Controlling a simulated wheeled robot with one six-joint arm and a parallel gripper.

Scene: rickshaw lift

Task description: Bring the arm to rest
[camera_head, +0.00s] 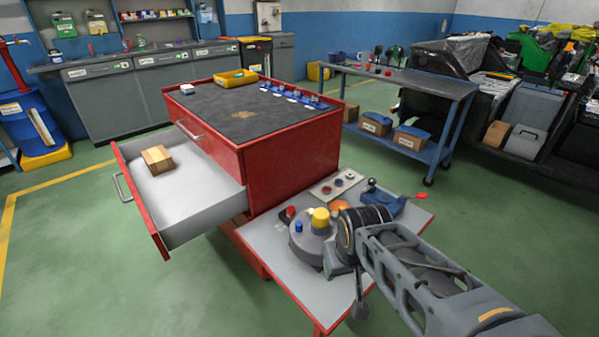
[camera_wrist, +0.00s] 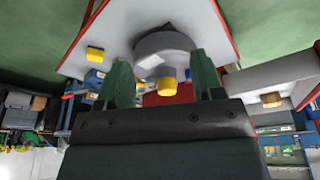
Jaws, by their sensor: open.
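My gripper (camera_wrist: 162,82) is open in the wrist view, its two green fingers apart with nothing held between them. A yellow knob (camera_wrist: 168,84) on a round grey device shows between the fingers; I cannot tell how far it is from them. In the head view my arm reaches in from the lower right, and its dark wrist is over the side shelf (camera_head: 272,262) of the red cabinet, just right of the round grey device (camera_head: 312,250) with its yellow top (camera_head: 321,217). The fingertips are hidden or unclear there.
The red cabinet (camera_head: 290,165) has an open drawer (camera_head: 200,200) holding a small cardboard box (camera_head: 157,159). A panel of buttons (camera_head: 337,187) and a blue tool (camera_head: 385,205) lie near my wrist. A workbench (camera_head: 410,80) stands behind.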

